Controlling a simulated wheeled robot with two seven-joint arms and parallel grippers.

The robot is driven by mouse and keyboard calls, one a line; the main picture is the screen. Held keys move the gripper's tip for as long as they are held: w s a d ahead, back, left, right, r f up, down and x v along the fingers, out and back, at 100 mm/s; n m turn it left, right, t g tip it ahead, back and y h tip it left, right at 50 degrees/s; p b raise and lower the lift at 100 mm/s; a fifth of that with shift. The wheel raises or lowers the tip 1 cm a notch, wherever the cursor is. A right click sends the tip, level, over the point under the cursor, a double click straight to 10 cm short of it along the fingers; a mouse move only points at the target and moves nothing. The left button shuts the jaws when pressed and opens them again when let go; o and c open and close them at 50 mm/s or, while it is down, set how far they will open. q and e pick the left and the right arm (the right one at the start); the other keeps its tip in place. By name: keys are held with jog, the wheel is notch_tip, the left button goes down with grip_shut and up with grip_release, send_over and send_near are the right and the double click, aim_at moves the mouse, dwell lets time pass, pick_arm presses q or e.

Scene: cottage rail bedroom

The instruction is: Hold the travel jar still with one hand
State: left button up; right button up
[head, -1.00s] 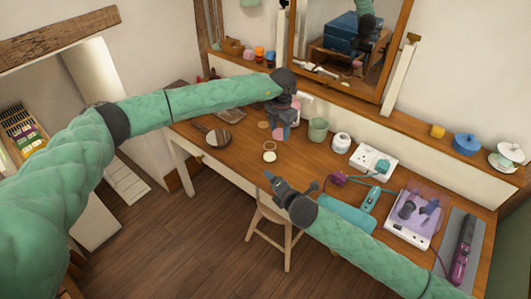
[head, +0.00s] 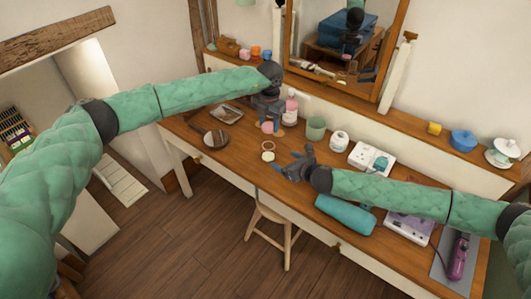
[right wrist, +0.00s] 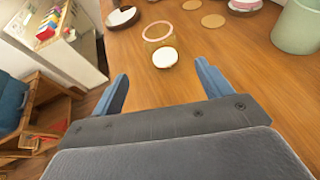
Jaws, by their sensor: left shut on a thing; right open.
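My left gripper (head: 270,123) is at the back of the desk, shut on a small pink thing (head: 267,128), partly hidden by the fingers. It looks like a small jar, but I cannot tell for sure that it is the travel jar. My right gripper (head: 284,166) is low over the desk's front part, open and empty. In the right wrist view its fingers (right wrist: 161,78) are wide apart. The disc also shows in the head view (head: 268,157).
A green cup (head: 316,128), a white jar (head: 339,141) and a pink bottle (head: 290,112) stand at the back. A teal cylinder (head: 345,214) lies right of my right gripper. A round dark-framed mirror (head: 215,138) lies left.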

aim_at(268, 151)
jog(key=shift+w+d, duration=0.2)
dwell(0.3)
jog(key=x, duration=1.2)
jog(key=shift+f, duration=0.1)
jog(key=c, duration=1.5)
pick_arm(q)
jog(key=shift+f, duration=2.4)
jog(key=shift+f, duration=0.15)
jog(key=shift+f, duration=0.8)
